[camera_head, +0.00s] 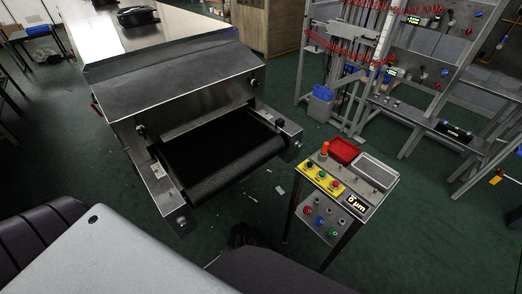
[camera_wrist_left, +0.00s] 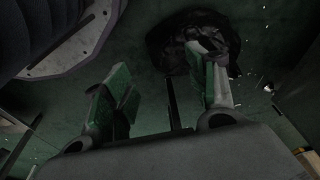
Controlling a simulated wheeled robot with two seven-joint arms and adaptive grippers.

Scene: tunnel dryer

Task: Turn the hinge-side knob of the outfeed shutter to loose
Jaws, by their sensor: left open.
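The metal tunnel dryer (camera_head: 150,50) stands at the upper left in the head view, its outfeed end facing me. A steel shutter panel (camera_head: 205,108) hangs under the hood, above the dark conveyor belt (camera_head: 225,150). A small dark knob (camera_head: 141,130) sits at its left end and another knob (camera_head: 253,83) at its right end. Their turned position is too small to tell. My left gripper (camera_wrist_left: 168,88) shows only in the left wrist view, with its two green-padded fingers apart and nothing between them. It points toward the floor, away from the knobs. My right gripper is not in view.
A control stand (camera_head: 345,190) with coloured buttons and a red tray (camera_head: 344,150) is right of the belt. A black crumpled bag (camera_wrist_left: 205,42) lies on the floor beyond my left fingers. Metal racks (camera_head: 400,90) stand at the upper right. Green floor between them is open.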

